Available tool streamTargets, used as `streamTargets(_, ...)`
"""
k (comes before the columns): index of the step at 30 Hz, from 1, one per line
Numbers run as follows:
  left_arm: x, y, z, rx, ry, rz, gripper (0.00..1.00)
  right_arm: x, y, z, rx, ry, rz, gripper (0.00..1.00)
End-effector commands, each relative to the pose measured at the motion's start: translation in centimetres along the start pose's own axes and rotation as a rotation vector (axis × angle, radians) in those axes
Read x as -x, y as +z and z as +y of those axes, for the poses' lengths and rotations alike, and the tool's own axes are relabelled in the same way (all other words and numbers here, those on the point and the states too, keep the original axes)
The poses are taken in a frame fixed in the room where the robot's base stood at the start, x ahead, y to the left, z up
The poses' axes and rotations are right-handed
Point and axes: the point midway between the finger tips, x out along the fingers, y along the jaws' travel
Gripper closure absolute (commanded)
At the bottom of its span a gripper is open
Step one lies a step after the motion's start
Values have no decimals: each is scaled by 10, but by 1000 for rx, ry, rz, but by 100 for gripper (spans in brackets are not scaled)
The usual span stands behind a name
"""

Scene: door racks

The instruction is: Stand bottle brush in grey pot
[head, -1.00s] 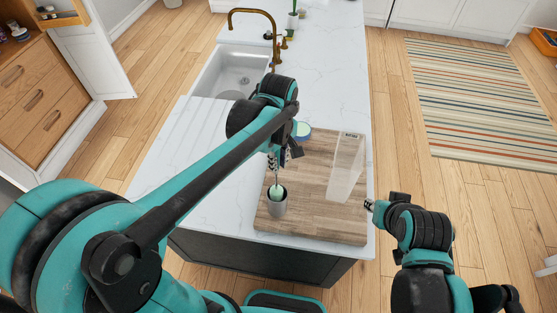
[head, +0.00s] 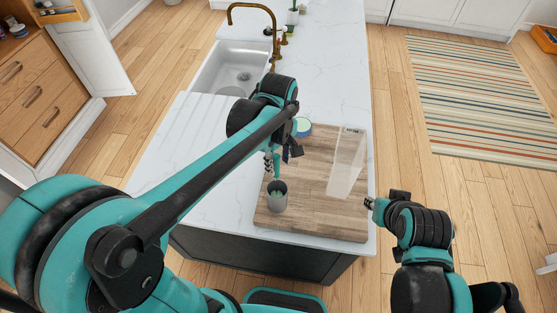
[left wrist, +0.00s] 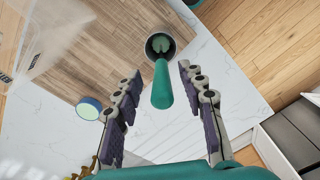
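The grey pot (head: 277,203) stands on the wooden board near its left front part; its round rim also shows in the left wrist view (left wrist: 149,50). The green bottle brush (left wrist: 163,85) has its head inside the pot and its handle sticking up out of it. In the head view the handle (head: 277,166) is partly hidden by my left gripper. My left gripper (left wrist: 160,78) is open above the pot, its fingers apart on both sides of the handle with gaps. My right gripper (head: 371,204) is empty beside the counter's right edge; its finger opening is unclear.
The wooden board (head: 310,215) carries a clear container (head: 347,165) at right and a round blue-green item (head: 304,128) behind the gripper. The sink (head: 228,72) and brass tap (head: 272,25) lie farther back. The counter left of the board is clear.

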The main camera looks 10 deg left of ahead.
Motion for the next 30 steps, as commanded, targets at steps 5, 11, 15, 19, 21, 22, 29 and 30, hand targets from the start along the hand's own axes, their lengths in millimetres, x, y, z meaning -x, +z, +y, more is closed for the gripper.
streamTargets(5, 5, 0, 0, 0, 0, 0, 60, 0, 0, 0, 0, 0, 0, 71)
streamTargets(11, 37, 0, 0, 0, 0, 0, 60, 0, 0, 0, 0, 0, 0, 71)
streamTargets(15, 69, 0, 0, 0, 0, 0, 60, 0, 0, 0, 0, 0, 0, 71)
streamTargets(19, 95, 0, 0, 0, 0, 0, 60, 0, 0, 0, 0, 0, 0, 71)
streamTargets(21, 105, 0, 0, 0, 0, 0, 60, 0, 0, 0, 0, 0, 0, 71)
streamTargets(22, 108, 0, 0, 0, 0, 0, 60, 0, 0, 0, 0, 0, 0, 71)
streamTargets(29, 120, 0, 0, 0, 0, 0, 60, 0, 0, 0, 0, 0, 0, 71)
streamTargets(30, 120, 0, 0, 0, 0, 0, 60, 0, 0, 0, 0, 0, 0, 71)
